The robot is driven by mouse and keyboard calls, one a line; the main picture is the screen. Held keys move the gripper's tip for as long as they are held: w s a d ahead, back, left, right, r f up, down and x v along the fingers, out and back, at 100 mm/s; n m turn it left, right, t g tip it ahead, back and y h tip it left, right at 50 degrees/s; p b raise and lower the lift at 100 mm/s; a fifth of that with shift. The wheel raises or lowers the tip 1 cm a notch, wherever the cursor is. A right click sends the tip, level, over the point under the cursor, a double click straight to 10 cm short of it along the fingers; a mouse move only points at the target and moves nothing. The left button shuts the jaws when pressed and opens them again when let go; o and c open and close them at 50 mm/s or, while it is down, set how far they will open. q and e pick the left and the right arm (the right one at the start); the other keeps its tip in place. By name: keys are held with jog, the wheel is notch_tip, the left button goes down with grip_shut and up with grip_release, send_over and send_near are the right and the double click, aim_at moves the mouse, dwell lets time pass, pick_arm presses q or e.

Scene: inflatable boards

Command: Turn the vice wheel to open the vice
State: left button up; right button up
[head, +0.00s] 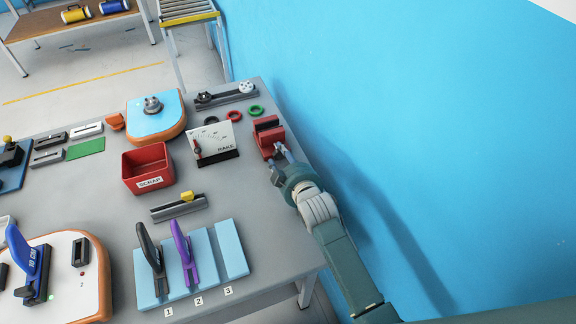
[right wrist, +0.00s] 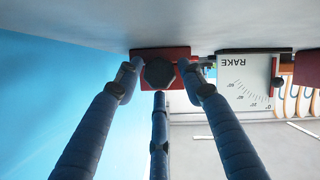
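The red vice (head: 267,132) stands at the right edge of the grey workbench, by the blue wall. My right gripper (head: 279,157) is at its near end. In the right wrist view the vice (right wrist: 142,53) shows with its dark, many-sided wheel (right wrist: 159,73) facing the camera. Two fingers of the right gripper (right wrist: 159,76) stand spread on either side of the wheel, with small gaps visible. A third dark bar comes up from below and ends just under the wheel. The gripper looks open around the wheel. My left gripper is out of view.
The RAKE gauge board (head: 212,143) stands close left of the vice. A red SCRAP bin (head: 147,168) and a blue-topped orange board (head: 156,116) lie further left. Green and red rings (head: 256,110) (head: 233,115) lie behind. The blue wall (head: 420,120) is close on the right.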

jog(key=v, duration=1.1)
jog(key=shift+r, duration=0.1)
jog(key=shift+w, duration=0.1)
